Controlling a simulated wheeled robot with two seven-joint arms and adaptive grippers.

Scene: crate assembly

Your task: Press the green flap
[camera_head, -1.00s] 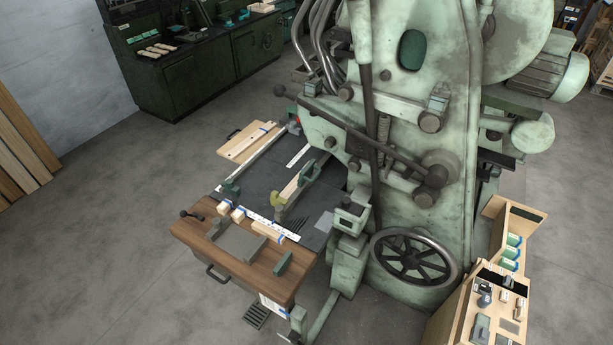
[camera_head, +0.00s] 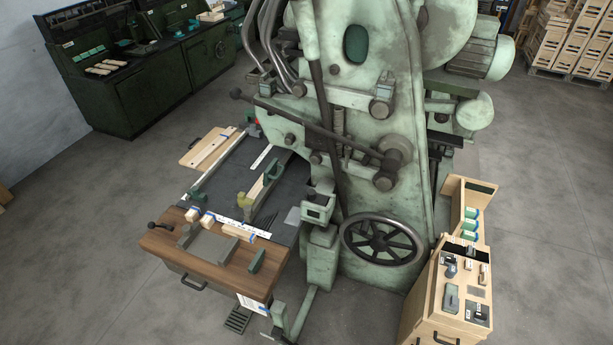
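A large pale green machine (camera_head: 365,120) stands in the middle, with a dark worktable (camera_head: 232,180) at its left. Several green parts are on or by this table: a small upright green piece (camera_head: 257,260) on the wooden front board, a green fixture (camera_head: 198,188) at the table's left edge and a green clamp-like part (camera_head: 262,187) farther right. I cannot tell which of them is the green flap. Neither of my grippers is in view.
A black handwheel (camera_head: 381,240) is on the machine's front. A wooden cabinet (camera_head: 425,300) with small parts stands at the right. Dark green benches (camera_head: 140,85) line the back left. A pedal (camera_head: 237,319) lies below the wooden board (camera_head: 190,250). The floor at left is clear.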

